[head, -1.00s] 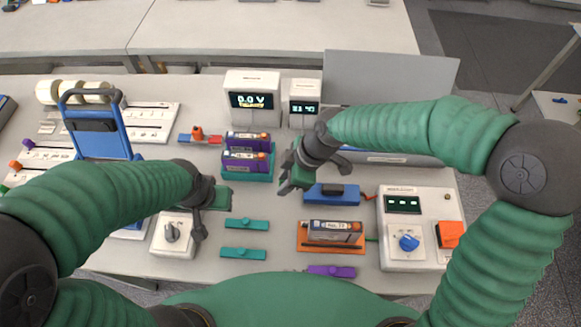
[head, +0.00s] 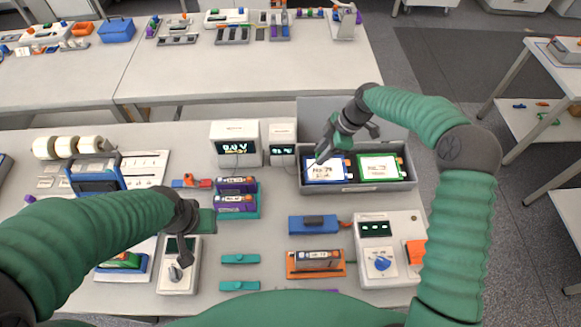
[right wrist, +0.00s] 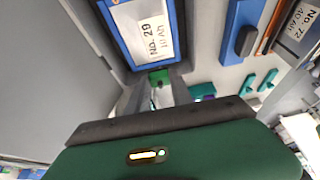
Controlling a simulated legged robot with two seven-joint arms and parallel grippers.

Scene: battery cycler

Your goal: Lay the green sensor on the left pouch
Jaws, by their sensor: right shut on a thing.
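The left pouch (head: 325,170), white with a blue border and labelled No. 29, lies in an open grey case. In the right wrist view the pouch (right wrist: 150,30) shows just beyond my fingertips. My right gripper (head: 325,150) is over the left end of the case, at the left pouch's edge. It is shut on a small green piece (right wrist: 158,77), seen between its fingertips, which looks like the green sensor. I cannot tell whether the piece touches the pouch. My left gripper (head: 194,232) hangs near a white knob box; its fingers are unclear.
The grey case (head: 375,186) has a raised lid behind it. A green-bordered pouch (head: 379,168) lies to the right. Display boxes (head: 237,158) stand left of the case. A blue block (head: 313,224) and an orange tray (head: 292,268) are in front.

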